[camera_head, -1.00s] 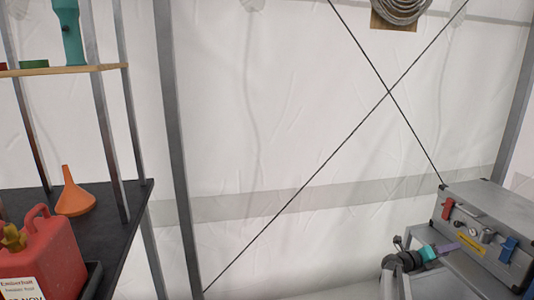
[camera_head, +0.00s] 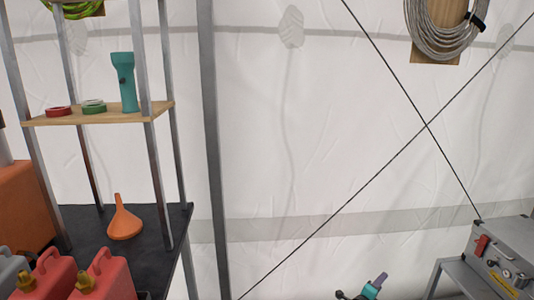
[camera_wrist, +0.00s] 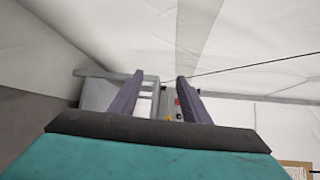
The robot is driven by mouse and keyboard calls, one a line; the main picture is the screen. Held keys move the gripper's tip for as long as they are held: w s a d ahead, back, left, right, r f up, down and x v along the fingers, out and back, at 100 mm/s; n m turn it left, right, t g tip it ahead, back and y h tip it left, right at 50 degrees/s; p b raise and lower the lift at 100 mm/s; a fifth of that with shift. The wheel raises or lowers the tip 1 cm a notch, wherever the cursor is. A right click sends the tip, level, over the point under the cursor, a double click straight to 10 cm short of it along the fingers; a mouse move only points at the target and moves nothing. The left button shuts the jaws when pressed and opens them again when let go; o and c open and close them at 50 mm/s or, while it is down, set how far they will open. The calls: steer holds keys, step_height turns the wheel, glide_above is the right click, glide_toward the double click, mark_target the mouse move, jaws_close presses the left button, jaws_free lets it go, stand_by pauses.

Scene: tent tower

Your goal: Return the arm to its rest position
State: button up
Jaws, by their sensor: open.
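My gripper (camera_head: 379,280) shows at the bottom edge in the head view, with a teal body and a purple finger. It is in front of the white tent wall, left of the grey case. Most of the arm is below the picture. In the wrist view my gripper (camera_wrist: 158,78) has its two purple fingers apart, with nothing held between them. The grey case and its stand show beyond the fingers.
A grey case (camera_head: 508,248) with a red latch sits on a metal stand at right. At left, a shelf rack holds a teal flashlight (camera_head: 126,82), tape rolls, an orange funnel (camera_head: 124,222) and red canisters (camera_head: 103,279). A coiled cable (camera_head: 440,35) hangs on the wall.

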steer(key=s+a+f+n+y+p, duration=0.1)
steer(key=a+f+n+y+p, duration=0.2)
steer(key=a, duration=0.6)
steer(key=s+a+f+n+y+p, duration=0.1)
steer(key=s+a+f+n+y, duration=0.2)
steer(key=a+n, duration=0.45)
steer(key=a+f+n+y+p, duration=0.25)
steer(key=a+f+y, duration=0.2)
steer(key=a, duration=0.65)
steer(key=s+a+f+n+g+y+p, duration=0.2)
steer(key=s+a+f+n+g+y, duration=0.3)
steer(key=s+a, duration=0.5)
steer(key=s+d+n+g+h, duration=0.1)
steer(key=s+n+g, duration=0.4)
steer(key=s, duration=1)
steer(key=s+d+n+g+h, duration=0.2)
steer(key=s+n+g, duration=0.4)
steer(key=s, duration=0.9)
steer(key=shift+s, duration=0.35)
steer(key=shift+r, duration=0.1)
